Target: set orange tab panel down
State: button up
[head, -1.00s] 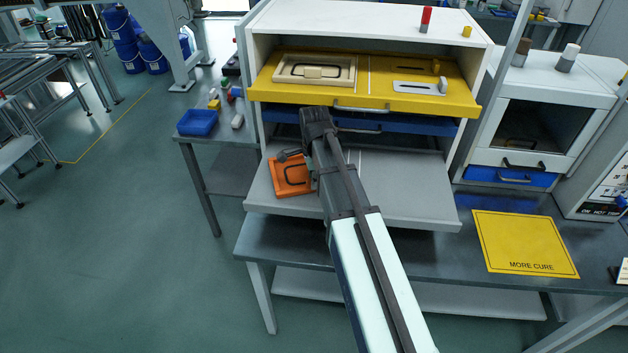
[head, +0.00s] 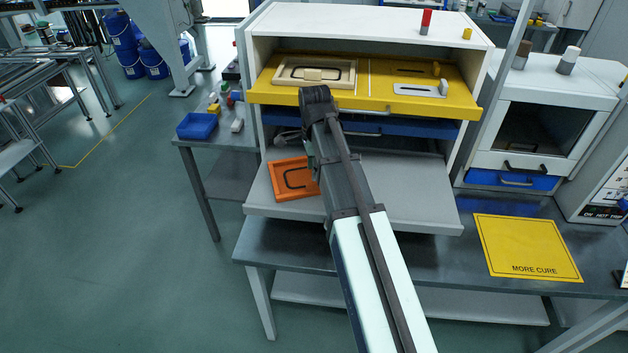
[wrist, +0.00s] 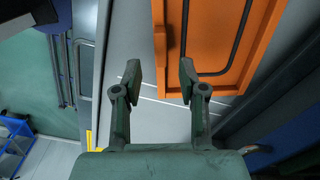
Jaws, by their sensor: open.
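The orange tab panel (head: 291,179) lies on the left part of the pulled-out grey shelf (head: 400,195), slightly turned. A dark curved line shows on its face. In the wrist view the panel (wrist: 210,40) is at the top, beyond the fingertips, with grey shelf surface around it. My gripper (wrist: 160,80) is open, with nothing between its two fingers. In the head view my gripper is at the far side of the panel, raised and partly hidden by my own arm. My arm also covers part of the shelf's middle.
Above is a yellow drawer (head: 380,104) holding a beige panel (head: 316,73) and a grey plate (head: 420,89). A blue drawer (head: 410,128) is just below it. The shelf's right part is clear. A yellow mat (head: 527,245) lies on the bench at right.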

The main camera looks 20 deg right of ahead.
notch_tip(320, 180, up, 6)
jog(key=b, duration=0.1)
dwell(1.4)
